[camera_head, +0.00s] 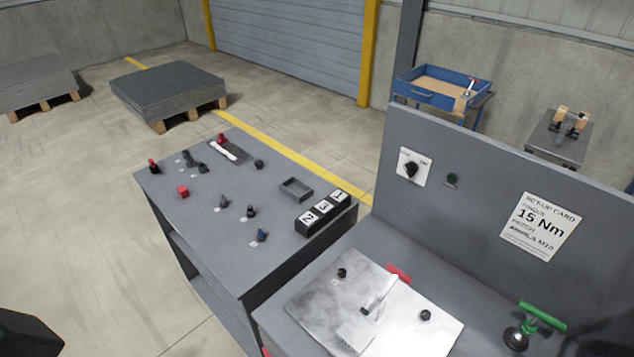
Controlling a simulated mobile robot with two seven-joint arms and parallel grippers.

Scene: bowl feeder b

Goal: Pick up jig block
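No single thing is plainly marked as the jig block, and I cannot tell which one it is. A small red block (183,191) sits on the grey table (200,245), towards its left. A long black block (323,213) with white tags 1, 2 and 3 stands at the table's right edge. My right gripper is not in view.
Several small dark fittings, a shallow grey tray (296,182) and a dark mat with a white tool (224,149) share the table. A tall grey panel (480,170) rises behind the bench. A green-handled tool (541,316) stands at the right. Floor left of the table is clear.

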